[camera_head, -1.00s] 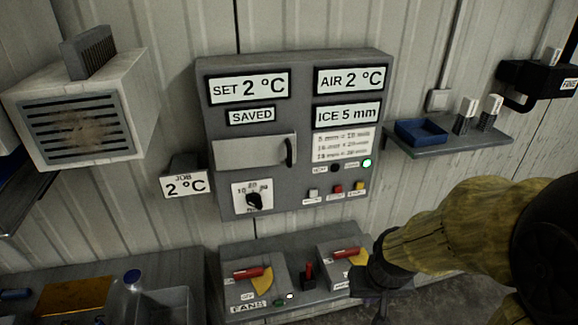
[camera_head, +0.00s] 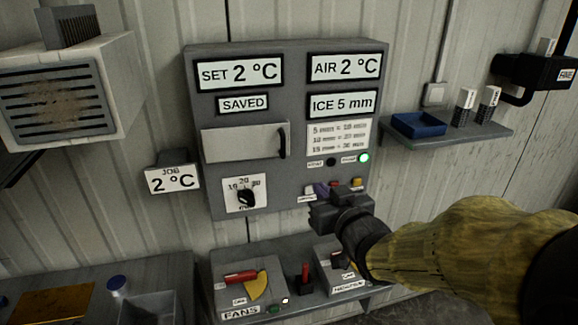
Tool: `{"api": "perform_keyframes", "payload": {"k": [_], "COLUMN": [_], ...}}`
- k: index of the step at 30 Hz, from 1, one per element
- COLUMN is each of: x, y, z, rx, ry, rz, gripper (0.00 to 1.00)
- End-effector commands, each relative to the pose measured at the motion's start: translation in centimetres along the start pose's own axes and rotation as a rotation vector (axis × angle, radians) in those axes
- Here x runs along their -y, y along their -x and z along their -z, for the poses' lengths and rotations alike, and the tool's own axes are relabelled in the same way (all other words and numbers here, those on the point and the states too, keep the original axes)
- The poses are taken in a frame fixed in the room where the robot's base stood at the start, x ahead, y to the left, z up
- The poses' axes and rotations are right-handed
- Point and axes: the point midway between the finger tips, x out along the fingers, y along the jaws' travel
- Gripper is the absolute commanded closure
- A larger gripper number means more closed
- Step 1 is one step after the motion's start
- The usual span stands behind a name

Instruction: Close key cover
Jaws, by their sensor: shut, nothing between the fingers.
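A pale grey cover plate (camera_head: 240,143) with a dark curved handle (camera_head: 282,141) sits on the left half of the grey control panel (camera_head: 290,75), under the SAVED display. It looks like the key cover. It lies nearly flat over the panel; whether it is fully shut I cannot tell, and no keys show. My gripper (camera_head: 314,211) is shut and empty, in front of the panel's lower right edge, below and right of the handle and apart from the cover. It hides part of the small button row.
A dial (camera_head: 245,197) is below the cover. A lower box with a red FANS lever (camera_head: 243,276) juts out beneath the panel. A shelf with a blue tray (camera_head: 418,124) is at right. A vented unit (camera_head: 65,90) and a JOB sign (camera_head: 172,178) are at left.

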Motion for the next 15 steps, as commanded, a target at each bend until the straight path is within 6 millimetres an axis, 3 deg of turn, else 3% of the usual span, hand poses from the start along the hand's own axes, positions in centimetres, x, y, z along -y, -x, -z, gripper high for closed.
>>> {"api": "perform_keyframes", "payload": {"k": [6, 15], "x": [1.5, 1.5], "y": [0.1, 0.0], "z": [1.8, 1.8], "rx": [-0.111, -0.109], "ry": [0.005, 0.005], "rz": [0.062, 0.061], "gripper": [1.0, 1.0]}}
